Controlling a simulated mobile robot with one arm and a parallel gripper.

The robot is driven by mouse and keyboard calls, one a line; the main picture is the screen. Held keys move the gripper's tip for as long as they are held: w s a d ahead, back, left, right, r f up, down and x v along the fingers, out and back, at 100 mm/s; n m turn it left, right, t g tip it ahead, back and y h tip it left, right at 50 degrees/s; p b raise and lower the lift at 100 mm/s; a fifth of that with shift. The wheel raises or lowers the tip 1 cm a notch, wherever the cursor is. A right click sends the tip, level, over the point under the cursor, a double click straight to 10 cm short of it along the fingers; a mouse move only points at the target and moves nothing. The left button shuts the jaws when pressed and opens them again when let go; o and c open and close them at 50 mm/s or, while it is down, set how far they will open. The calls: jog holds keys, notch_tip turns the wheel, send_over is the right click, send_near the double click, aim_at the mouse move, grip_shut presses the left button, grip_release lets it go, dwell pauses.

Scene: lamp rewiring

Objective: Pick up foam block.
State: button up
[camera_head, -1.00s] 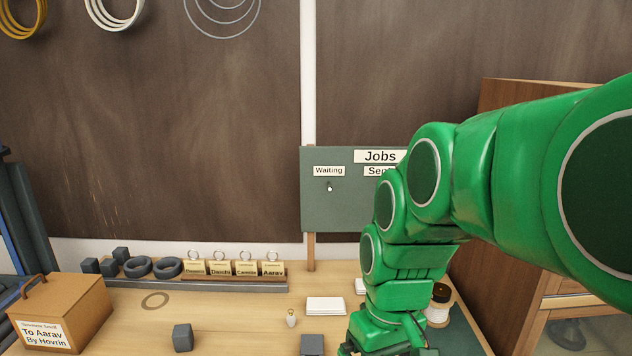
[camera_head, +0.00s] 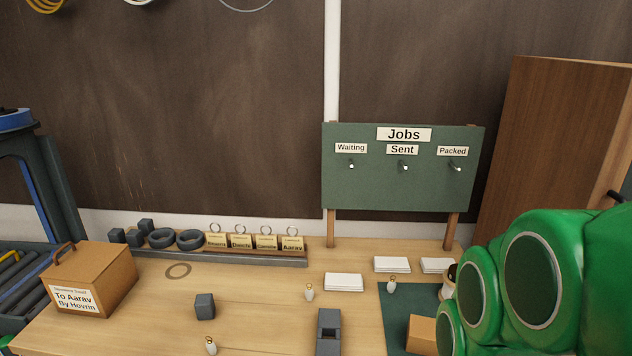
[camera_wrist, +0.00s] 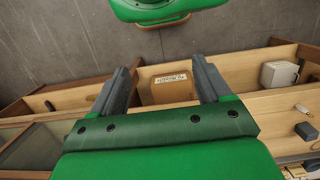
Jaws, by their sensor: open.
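A dark grey cube that looks like a foam block (camera_head: 205,306) sits alone on the wooden bench, left of centre in the head view. More small dark blocks (camera_head: 135,238) stand by two dark rings at the left end of the back rack; I cannot tell which are foam. My gripper (camera_wrist: 160,70) shows in the wrist view, its two grey fingers apart with nothing held between them. A cardboard box with a label (camera_wrist: 167,86) shows beyond the fingers, apart from them. The gripper itself is outside the head view.
A labelled carton (camera_head: 92,279) stands on the bench at the left. Name tags stand along the rack (camera_head: 235,258). White pads (camera_head: 344,282), small bulb-like pieces (camera_head: 309,292) and a grey holder (camera_head: 328,330) lie around mid-bench. The Jobs board (camera_head: 402,170) rises behind. My green arm covers the lower right.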

jog(key=m+g+y, duration=0.2)
jog(key=m+y, duration=0.8)
jog(key=y, duration=0.1)
send_over(213, 304)
jog(key=s+d, duration=0.7)
jog(key=d, duration=0.5)
notch_tip(213, 304, down, 8)
jog(key=w+a+f+m, duration=0.1)
jog(key=w+a+f, duration=0.1)
jog(key=w+f, duration=0.1)
jog(key=w+a+f+m+y, duration=0.1)
jog(key=w+a+f+m, duration=0.1)
jog(key=a+f, duration=0.1)
jog(key=w+a+f+m+y, duration=0.1)
jog(key=w+a+f+m, duration=0.1)
jog(key=w+f, duration=0.1)
jog(key=shift+w+a+f+t, duration=0.2)
jog(key=shift+w+t, duration=0.15)
jog(key=shift+t, duration=0.05)
jog(key=shift+a+f, duration=0.1)
jog(key=shift+a, duration=0.05)
jog(key=shift+x, duration=1)
jog(key=shift+s+x, duration=0.2)
jog(key=shift+x, duration=1.2)
jog(key=shift+s+x, duration=0.15)
jog(key=shift+x, duration=1.3)
jog(key=shift+f, duration=0.15)
